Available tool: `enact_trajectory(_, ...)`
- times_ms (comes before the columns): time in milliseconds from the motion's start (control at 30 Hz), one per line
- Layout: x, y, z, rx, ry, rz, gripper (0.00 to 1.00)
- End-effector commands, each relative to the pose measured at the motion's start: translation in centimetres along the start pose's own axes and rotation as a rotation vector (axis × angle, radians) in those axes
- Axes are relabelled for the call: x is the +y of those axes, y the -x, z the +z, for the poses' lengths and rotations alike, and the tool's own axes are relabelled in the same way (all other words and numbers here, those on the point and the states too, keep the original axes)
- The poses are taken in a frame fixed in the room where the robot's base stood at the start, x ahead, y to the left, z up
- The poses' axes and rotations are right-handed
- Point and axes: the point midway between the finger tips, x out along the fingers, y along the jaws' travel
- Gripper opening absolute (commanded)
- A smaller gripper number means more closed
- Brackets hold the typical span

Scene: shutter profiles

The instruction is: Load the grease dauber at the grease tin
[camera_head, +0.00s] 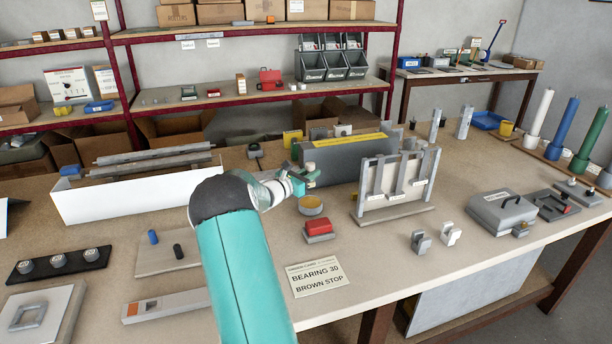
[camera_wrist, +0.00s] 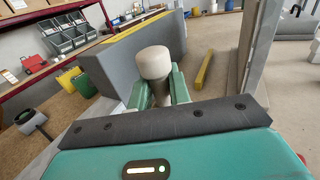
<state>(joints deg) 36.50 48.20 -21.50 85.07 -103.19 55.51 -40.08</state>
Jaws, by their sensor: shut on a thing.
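The grease tin (camera_head: 311,206), a round open tin with tan contents, stands on the bench just below and right of my gripper (camera_head: 306,177). It does not show in the wrist view. In the wrist view my gripper (camera_wrist: 160,92) is shut on a pale, round-ended cylinder (camera_wrist: 153,62), which I take to be the grease dauber. Its lower part is hidden between the fingers and behind the gripper body. In the head view the dauber is too small to make out clearly. I cannot tell whether it touches the tin.
A grey box with a yellow strip (camera_head: 345,157) stands behind my gripper. An upright grey frame rack (camera_head: 391,184) is to the right. A red-topped block (camera_head: 319,229) and a card (camera_head: 318,279) lie in front. A white trough (camera_head: 135,192) is left.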

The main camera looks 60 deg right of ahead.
Motion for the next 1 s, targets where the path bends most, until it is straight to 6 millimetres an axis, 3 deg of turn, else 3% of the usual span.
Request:
enact_trajectory(267,-0.6,-0.2,-0.8,-0.001,0.000,-0.006,0.00)
enact_trajectory(700,-0.3,-0.1,-5.1,-0.002,-0.001,-0.004,0.00)
enact_trajectory(1000,0.0,-0.1,-5.9,-0.002,-0.002,-0.001,0.00)
